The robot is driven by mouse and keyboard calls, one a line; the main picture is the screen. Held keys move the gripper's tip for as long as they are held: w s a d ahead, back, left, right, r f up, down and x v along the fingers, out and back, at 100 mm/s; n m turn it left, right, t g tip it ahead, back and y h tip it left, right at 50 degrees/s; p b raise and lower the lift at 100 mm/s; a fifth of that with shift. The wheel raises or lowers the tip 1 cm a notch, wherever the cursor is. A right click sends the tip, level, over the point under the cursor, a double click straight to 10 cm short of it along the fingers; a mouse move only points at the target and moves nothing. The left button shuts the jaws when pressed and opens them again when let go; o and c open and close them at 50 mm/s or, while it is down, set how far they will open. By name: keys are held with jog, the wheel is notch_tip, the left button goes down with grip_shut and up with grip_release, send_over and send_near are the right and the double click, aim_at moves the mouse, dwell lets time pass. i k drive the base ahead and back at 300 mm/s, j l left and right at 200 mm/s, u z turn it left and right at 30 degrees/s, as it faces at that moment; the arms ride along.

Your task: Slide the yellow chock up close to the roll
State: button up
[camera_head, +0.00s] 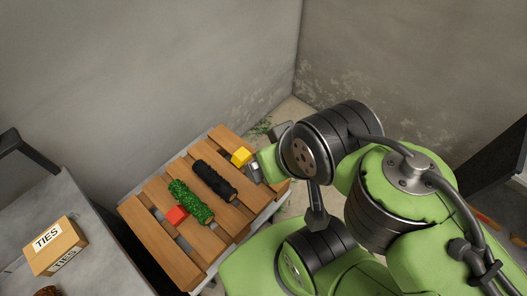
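The yellow chock (241,156) is a small block on the slatted wooden top (152,239), near its upper right edge. A black roll (214,180) lies diagonally to its lower left, with a gap between them. A green roll (190,201) lies beside the black one, further lower left. A red block (177,215) sits at the green roll's lower left side. My gripper (253,170) is low at the right edge of the wooden top, just right of and below the yellow chock. My arm partly hides its fingers, and contact with the chock is unclear.
A grey bench (88,263) stands at the left with a cardboard box marked TIES (55,245). Grey walls close in behind the wooden top. The lower left slats are clear.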

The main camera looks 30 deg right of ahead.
aim_at(240, 157)
jog(key=z, duration=0.15)
jog(key=l+u, duration=1.3)
jog(key=k+l+u, duration=0.1)
jog(key=l+u, duration=0.35)
jog(key=k+l+u, duration=0.2)
jog(key=u, duration=0.25)
jog(key=l+u, duration=0.95)
jog(key=i+l, duration=0.05)
